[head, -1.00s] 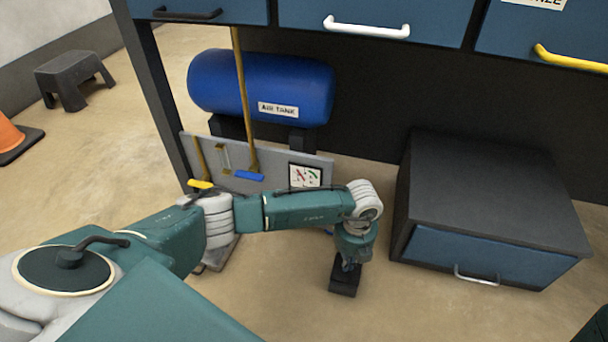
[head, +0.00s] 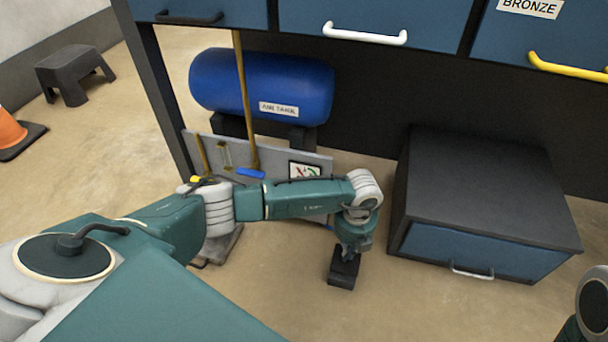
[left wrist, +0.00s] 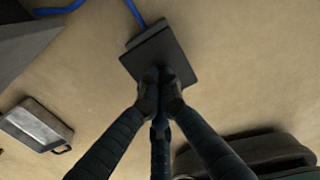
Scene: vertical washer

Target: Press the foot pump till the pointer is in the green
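The foot pump (head: 342,273) is a small black pedal on the floor; it also shows in the left wrist view as a dark square plate (left wrist: 165,55) with a blue hose at its far side. My left gripper (head: 347,252) points down at the pump, and its fingers (left wrist: 159,75) are drawn together over the near part of the plate. I cannot tell whether the tips touch it. The gauge (head: 305,171) is a white square with red and green marks on the grey panel; my arm hides its lower part and the pointer cannot be read. My right gripper is out of view.
A blue air tank (head: 260,85) lies behind the grey panel (head: 275,160). A dark cabinet with a blue drawer (head: 480,252) stands right of the pump. A grey object (head: 218,246) lies left of it, partly behind my arm. Floor in front of the pump is clear.

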